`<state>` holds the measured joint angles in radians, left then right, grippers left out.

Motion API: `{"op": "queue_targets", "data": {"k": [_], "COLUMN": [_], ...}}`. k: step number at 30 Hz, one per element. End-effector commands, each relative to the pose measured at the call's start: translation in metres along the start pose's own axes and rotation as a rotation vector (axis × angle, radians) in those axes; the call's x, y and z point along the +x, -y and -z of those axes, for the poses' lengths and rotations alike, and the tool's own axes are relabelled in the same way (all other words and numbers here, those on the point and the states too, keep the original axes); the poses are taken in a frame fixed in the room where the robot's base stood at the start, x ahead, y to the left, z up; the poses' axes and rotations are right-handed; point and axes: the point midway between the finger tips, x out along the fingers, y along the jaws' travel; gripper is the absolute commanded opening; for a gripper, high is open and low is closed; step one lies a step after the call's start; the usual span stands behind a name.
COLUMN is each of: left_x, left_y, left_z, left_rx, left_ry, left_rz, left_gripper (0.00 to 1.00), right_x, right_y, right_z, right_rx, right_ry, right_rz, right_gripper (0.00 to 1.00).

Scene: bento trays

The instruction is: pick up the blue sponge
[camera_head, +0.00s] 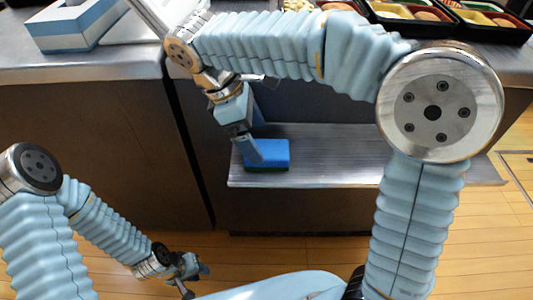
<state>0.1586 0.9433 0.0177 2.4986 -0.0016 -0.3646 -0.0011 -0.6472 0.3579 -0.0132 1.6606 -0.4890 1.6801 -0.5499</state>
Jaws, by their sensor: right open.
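The blue sponge (274,152), with a thin green underside, lies on the metal shelf (340,160) below the counter. My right gripper (252,153) reaches down to it, and its fingers overlap the sponge's left part in the picture. It is open; I cannot tell whether a finger touches the sponge. My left gripper (192,269) is low at the bottom, over the wooden floor and away from the shelf. Its fingers are too small and angled to tell open from shut.
Bento trays (492,33) with food stand on the counter at the top right. A blue and white box (75,24) stands on the counter at the top left. The shelf right of the sponge is clear. The counter's front panel (100,150) is on the left.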

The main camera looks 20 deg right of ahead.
Motion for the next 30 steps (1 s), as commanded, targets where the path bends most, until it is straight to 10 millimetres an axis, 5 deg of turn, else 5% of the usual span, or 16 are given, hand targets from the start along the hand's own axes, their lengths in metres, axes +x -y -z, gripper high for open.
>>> {"op": "queue_targets", "data": {"k": [12, 20, 30], "left_x": [0.008, 0.008, 0.008], "left_y": [0.006, 0.006, 0.006], "left_z": [0.002, 0.002, 0.002], "left_rx": [-0.004, -0.004, -0.004], "left_ry": [-0.005, -0.006, -0.005], "left_rz": [0.004, 0.004, 0.004], "left_gripper": [0.3, 0.3, 0.3], "right_x": [0.05, 0.051, 0.051], "right_y": [0.0, 0.0, 0.0], "right_z": [-0.003, -0.003, -0.002], "right_rx": [0.001, 0.0, 0.0], "right_ry": [0.0, 0.0, 0.0], "right_rz": [0.0, 0.0, 0.0], "right_gripper": [0.96, 0.94, 0.42]}}
